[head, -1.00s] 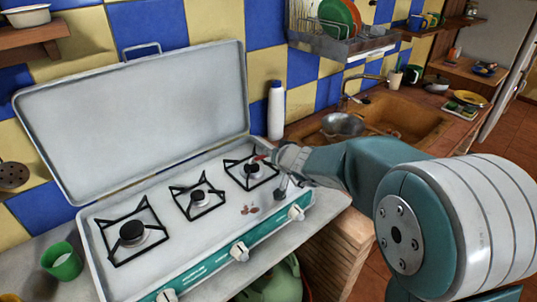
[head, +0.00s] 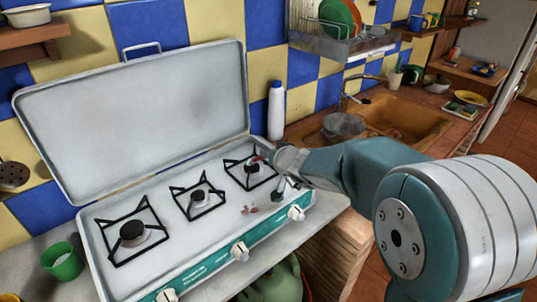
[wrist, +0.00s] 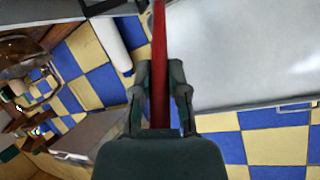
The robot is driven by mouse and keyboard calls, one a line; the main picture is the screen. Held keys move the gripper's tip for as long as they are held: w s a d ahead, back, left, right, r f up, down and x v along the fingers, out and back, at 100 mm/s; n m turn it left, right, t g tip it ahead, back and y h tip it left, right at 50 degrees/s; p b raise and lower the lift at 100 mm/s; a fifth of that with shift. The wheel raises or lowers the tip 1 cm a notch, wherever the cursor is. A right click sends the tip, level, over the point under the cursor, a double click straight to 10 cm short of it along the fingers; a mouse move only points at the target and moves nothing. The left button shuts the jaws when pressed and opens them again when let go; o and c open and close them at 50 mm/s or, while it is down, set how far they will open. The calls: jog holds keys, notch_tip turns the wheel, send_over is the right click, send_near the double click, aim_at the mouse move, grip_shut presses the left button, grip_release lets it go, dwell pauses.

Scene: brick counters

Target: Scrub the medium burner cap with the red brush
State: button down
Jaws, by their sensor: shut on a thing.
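The stove (head: 165,255) has three burners in a row under black grates. The left burner cap (head: 132,231) looks largest, the middle cap (head: 198,196) smallest, and the right cap (head: 251,168) in between, so the right one appears to be the medium cap. My gripper (head: 268,158) is just right of the right burner, shut on the red brush (wrist: 159,60). In the wrist view the red handle runs up between both fingers and its end is out of frame. In the head view a red bit shows over the right grate; whether the bristles touch the cap is unclear.
The raised grey stove lid (head: 140,120) stands behind the burners. A white bottle (head: 275,110) stands behind my gripper. A brown stain (head: 250,210) marks the stove top in front. A green cup (head: 62,262) is at the left, the sink (head: 400,118) at the right.

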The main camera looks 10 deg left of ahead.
jog(key=shift+w+d+f, duration=0.1)
jog(key=shift+w+d, duration=0.35)
jog(key=shift+w, duration=0.05)
jog(key=shift+s+a, duration=0.1)
jog(key=shift+s, duration=0.05)
jog(key=shift+s+a, duration=0.45)
jog(key=shift+w+d, duration=0.55)
jog(key=shift+w, duration=0.05)
jog(key=shift+s+a, duration=0.15)
jog(key=shift+s+a, duration=0.4)
jog(key=shift+s, duration=0.05)
